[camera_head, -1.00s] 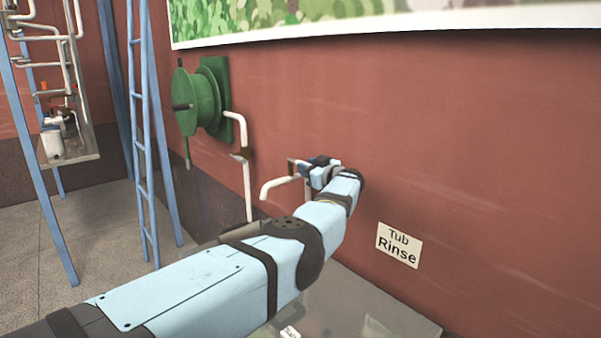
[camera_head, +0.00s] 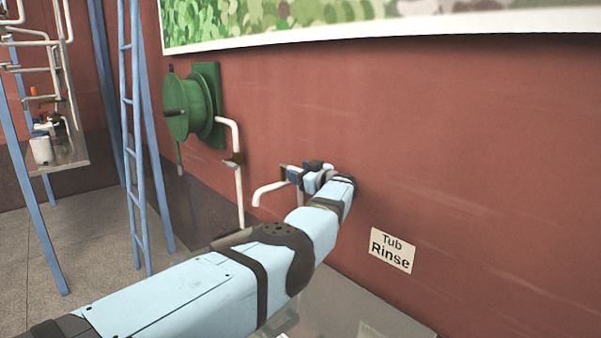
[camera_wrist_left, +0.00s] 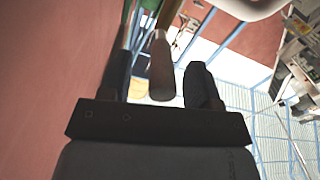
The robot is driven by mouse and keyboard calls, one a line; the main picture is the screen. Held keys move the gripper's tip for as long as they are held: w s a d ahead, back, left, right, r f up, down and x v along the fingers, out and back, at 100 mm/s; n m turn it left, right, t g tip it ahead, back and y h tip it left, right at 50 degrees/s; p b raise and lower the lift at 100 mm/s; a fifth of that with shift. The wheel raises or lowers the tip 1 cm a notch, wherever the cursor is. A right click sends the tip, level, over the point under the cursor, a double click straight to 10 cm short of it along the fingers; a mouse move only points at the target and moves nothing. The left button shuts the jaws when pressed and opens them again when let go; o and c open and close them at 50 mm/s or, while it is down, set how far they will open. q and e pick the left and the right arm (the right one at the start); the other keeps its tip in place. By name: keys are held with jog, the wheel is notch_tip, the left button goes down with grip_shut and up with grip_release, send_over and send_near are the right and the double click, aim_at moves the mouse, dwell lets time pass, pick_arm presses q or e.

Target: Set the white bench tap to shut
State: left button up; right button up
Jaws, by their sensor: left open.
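The white bench tap (camera_head: 268,191) stands near the red wall in the head view, with its bent spout pointing left. My left gripper (camera_head: 292,174) is at the top of the tap and hides part of it. In the left wrist view, a brown lever (camera_wrist_left: 160,72) lies between the two dark open fingers of my left gripper (camera_wrist_left: 159,88). A gap shows between the lever and the right finger; contact on the left side is hard to tell. A curved white pipe (camera_wrist_left: 250,8) shows at the top there. My right gripper is out of view.
A green hose reel (camera_head: 190,105) with a white pipe (camera_head: 239,190) is on the wall left of the tap. A "Tub Rinse" sign (camera_head: 392,250) is on the wall to the right. A blue ladder (camera_head: 133,130) stands at the left. A grey bench top (camera_head: 350,305) lies below my arm.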

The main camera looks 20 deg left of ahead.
pick_arm(q)
jog(key=shift+s+d, duration=0.15)
jog(key=shift+d, duration=0.2)
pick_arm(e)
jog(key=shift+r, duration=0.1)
pick_arm(q)
jog(key=p+v, duration=1.3)
jog(key=p, duration=0.2)
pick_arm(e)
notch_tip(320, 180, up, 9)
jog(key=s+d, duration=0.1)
pick_arm(q)
jog(key=shift+s, duration=0.1)
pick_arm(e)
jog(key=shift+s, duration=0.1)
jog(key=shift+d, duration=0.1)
